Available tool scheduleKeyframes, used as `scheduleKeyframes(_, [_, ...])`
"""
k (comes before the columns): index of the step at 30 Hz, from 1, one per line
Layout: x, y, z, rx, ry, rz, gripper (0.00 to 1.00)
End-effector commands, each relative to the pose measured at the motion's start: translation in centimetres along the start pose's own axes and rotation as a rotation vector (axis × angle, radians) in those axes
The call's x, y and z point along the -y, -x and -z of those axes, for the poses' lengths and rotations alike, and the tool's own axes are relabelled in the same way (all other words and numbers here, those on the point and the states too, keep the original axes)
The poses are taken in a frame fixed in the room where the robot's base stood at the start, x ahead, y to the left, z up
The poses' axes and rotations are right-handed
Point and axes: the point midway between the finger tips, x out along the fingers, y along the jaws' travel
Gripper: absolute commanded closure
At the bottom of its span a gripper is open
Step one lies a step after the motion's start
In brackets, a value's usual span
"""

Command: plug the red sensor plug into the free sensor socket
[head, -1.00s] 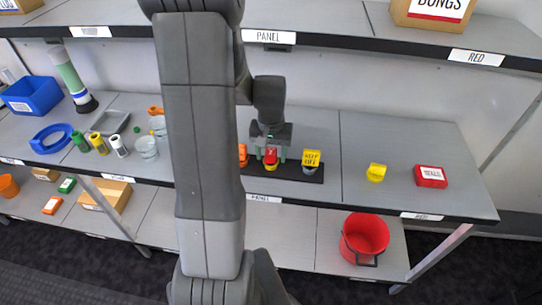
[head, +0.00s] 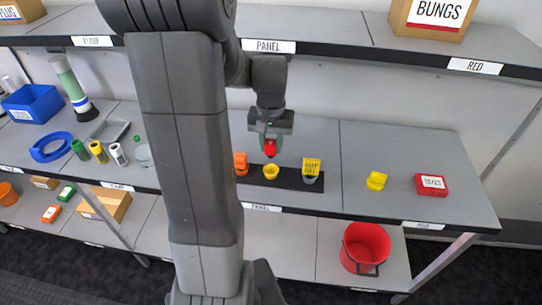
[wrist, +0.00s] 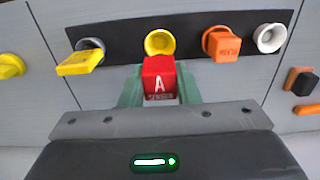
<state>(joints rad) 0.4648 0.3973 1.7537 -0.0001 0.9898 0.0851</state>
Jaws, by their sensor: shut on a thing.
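My gripper (head: 270,140) is shut on the red plug (head: 270,149), which is marked with a white A in the wrist view (wrist: 160,78). The plug hangs above the dark panel strip (head: 287,179), apart from it. The yellow-ringed socket (head: 271,172) is just below and empty; it also shows just beyond the plug in the wrist view (wrist: 160,42). An orange plug (wrist: 221,44) sits on the strip beside it. A white-ringed socket (wrist: 269,38) at the strip's end looks empty; my arm hides it in the head view. A yellow tagged cover (wrist: 80,62) sits at a grey socket (wrist: 91,45).
A loose yellow plug (head: 376,181) and a red box (head: 432,185) lie on the shelf to the right. Several coloured cylinders (head: 98,151) stand left of my arm. An upper shelf edge (head: 360,58) runs above the gripper. A red bucket (head: 365,247) stands below.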

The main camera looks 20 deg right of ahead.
Motion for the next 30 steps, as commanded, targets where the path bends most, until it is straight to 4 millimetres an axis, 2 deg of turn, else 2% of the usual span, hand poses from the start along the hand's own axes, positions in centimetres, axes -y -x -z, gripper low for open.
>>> scheduleKeyframes(3, [0.0,1.9,0.1,-0.004,0.000,0.000,0.94])
scheduleKeyframes(17, [0.0,7.8,0.0,0.000,0.000,0.000,0.94])
scheduleKeyframes(30, [0.0,8.0,0.0,0.001,0.000,0.000,0.94])
